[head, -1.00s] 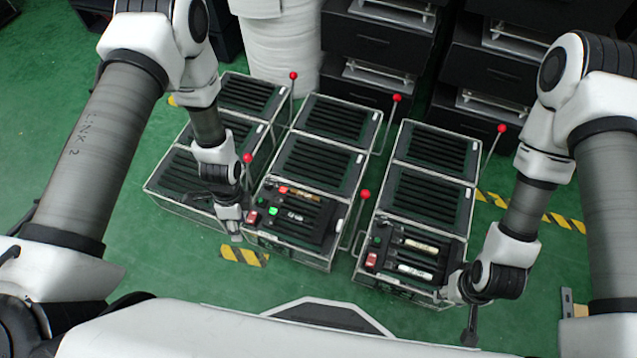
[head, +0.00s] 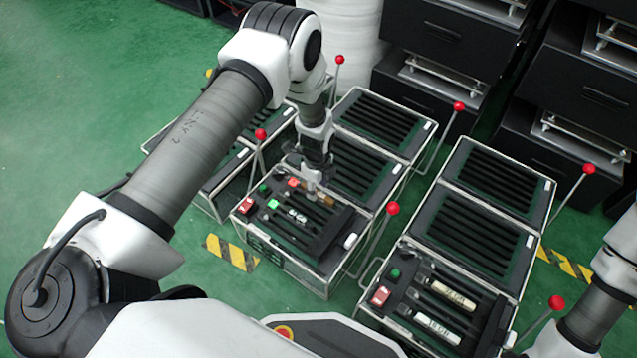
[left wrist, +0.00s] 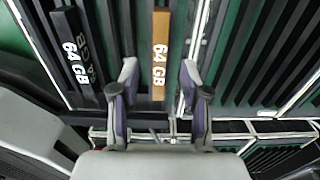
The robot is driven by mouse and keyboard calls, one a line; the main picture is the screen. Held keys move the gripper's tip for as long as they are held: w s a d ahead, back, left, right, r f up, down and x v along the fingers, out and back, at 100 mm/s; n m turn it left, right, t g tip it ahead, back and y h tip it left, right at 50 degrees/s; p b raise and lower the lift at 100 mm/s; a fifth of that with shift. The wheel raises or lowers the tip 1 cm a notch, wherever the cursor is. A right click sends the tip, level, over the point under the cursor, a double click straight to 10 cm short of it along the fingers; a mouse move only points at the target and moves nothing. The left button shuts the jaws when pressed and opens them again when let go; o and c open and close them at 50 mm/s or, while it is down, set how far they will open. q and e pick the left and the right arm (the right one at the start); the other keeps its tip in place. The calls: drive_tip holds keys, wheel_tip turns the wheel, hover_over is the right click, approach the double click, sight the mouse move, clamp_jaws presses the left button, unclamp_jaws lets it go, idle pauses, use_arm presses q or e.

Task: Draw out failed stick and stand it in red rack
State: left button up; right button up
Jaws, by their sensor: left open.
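My left gripper (head: 311,192) is open over the front memory board of the middle fixture in the head view. In the left wrist view its fingertips (left wrist: 160,82) straddle an orange stick (left wrist: 160,28) marked 64 GB, without gripping it. The orange stick (head: 320,197) also shows in the head view, partly under the gripper, near a red light (head: 293,182). A black 64 GB stick (left wrist: 72,50) lies to its left in the wrist view. White-labelled sticks (head: 297,215) sit beside a green light (head: 273,204). My right gripper is out of view. I see no red rack.
Red-knobbed levers (head: 392,209) rise beside the fixtures. Dark cabinets (head: 430,50) and a white wrapped roll (head: 350,30) stand behind. Green floor (head: 80,120) is open at left.

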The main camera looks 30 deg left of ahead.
use_arm(q)
wheel_tip(320, 180, down, 3)
drive_tip(key=shift+r+b, duration=0.1)
drive_tip(key=shift+b, duration=0.2)
drive_tip(key=shift+r, duration=0.1)
clamp_jaws()
drive_tip(key=shift+r+p, duration=0.6)
drive_tip(key=shift+r, duration=0.1)
idle(0.6)
drive_tip(key=shift+r+p, duration=1.2)
drive_tip(key=shift+r, duration=0.35)
